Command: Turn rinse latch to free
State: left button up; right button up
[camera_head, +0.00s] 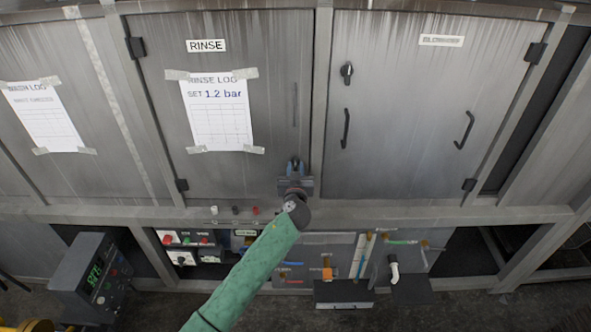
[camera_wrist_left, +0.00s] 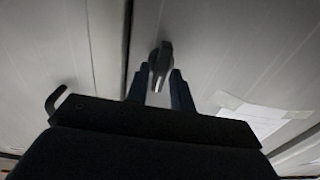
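The rinse door (camera_head: 270,110) is a grey steel panel labelled RINSE, and it looks shut. Its latch is a small dark knob (camera_wrist_left: 161,62) with a pale lower end in the left wrist view. In the head view my gripper hides the latch. My left gripper (camera_head: 295,163) is at the lower right of the rinse door, at the end of a green-sleeved arm. In the left wrist view its two blue fingers (camera_wrist_left: 160,82) stand apart, one on each side of the knob. Whether they touch it I cannot tell. My right gripper is not in view.
The right-hand door (camera_head: 400,150) has a similar dark latch (camera_head: 347,73) and two black handles. A taped rinse log (camera_head: 217,115) hangs on the rinse door. Below runs a frame rail with small controls and coloured fittings. A display box (camera_head: 90,280) stands at lower left.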

pick_arm(q)
grip_shut()
